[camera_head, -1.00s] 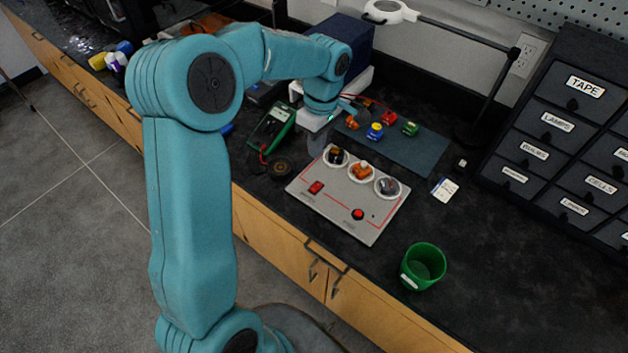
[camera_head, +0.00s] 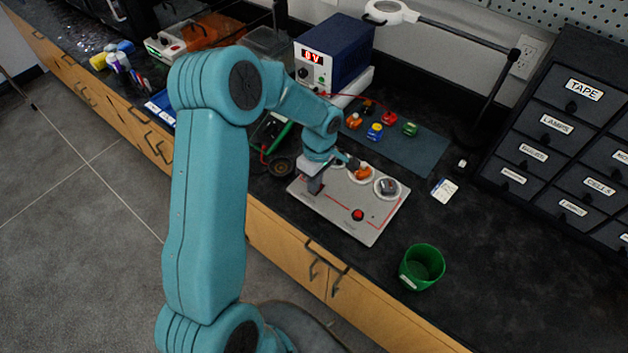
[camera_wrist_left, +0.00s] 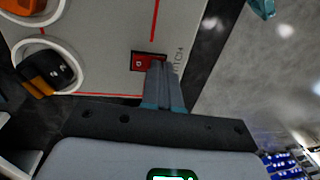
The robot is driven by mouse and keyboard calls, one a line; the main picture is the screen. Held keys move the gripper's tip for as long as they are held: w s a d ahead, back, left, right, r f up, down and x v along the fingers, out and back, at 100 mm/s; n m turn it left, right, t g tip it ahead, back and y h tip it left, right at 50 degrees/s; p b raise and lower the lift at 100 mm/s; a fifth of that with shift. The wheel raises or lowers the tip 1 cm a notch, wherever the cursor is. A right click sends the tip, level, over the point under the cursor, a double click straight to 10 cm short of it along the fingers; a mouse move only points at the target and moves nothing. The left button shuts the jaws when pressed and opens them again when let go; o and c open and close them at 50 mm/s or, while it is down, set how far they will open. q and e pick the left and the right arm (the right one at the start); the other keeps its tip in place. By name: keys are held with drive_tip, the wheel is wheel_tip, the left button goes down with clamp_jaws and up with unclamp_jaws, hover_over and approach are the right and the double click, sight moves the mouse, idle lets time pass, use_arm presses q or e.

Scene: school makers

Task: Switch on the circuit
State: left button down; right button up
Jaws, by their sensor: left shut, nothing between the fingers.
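The grey circuit board (camera_head: 335,212) lies on the dark bench, with red lines and three round white sockets. The middle socket holds an orange part (camera_head: 362,173) and the right one a dark grey part (camera_head: 388,186). A red round part (camera_head: 358,214) sits near the front edge. My left gripper (camera_head: 315,186) is shut and empty over the board's left part, hiding the red switch in the head view. In the left wrist view the closed fingertips (camera_wrist_left: 157,66) overlap the edge of the red switch (camera_wrist_left: 139,62); I cannot tell whether they touch. My right gripper is not in view.
A blue power supply (camera_head: 338,52) with a red display stands behind. Small coloured parts lie on a blue-grey mat (camera_head: 425,150). A green cup (camera_head: 422,267) stands front right. Labelled drawers (camera_head: 560,125) and a lamp arm (camera_head: 455,33) are at the right.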

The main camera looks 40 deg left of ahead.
use_arm(q)
drive_tip(key=shift+f+b, duration=0.3)
drive_tip(key=shift+b, duration=0.15)
drive_tip(key=shift+s+b, duration=0.15)
drive_tip(key=shift+b, duration=0.15)
drive_tip(key=shift+r, duration=0.15)
